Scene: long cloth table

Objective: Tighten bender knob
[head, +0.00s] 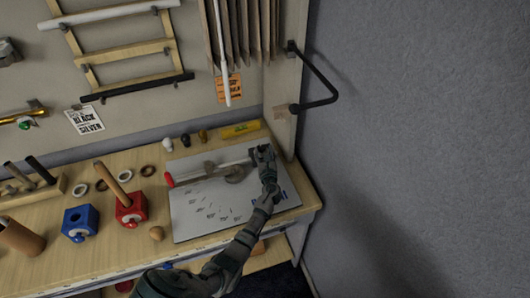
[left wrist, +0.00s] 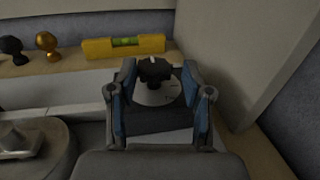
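The bender lies on a pale plate (head: 205,218) at the right end of the bench, with a silver bar (head: 212,171) and a red end (head: 168,179). Its black lobed knob (left wrist: 154,70) stands on a pale round dial (left wrist: 160,94) in the left wrist view. My left gripper (head: 264,154) is at the bar's right end; in the left wrist view my left gripper (left wrist: 156,80) has its fingers apart, one on each side of the knob, with gaps visible. I cannot tell how deep the fingertips reach. My right gripper is not in view.
A yellow level (head: 240,130) lies behind the plate, close to the wooden upright (head: 284,110). A black bar handle (head: 325,85) juts out at the right. Red (head: 131,209) and blue (head: 80,222) blocks stand left of the plate.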

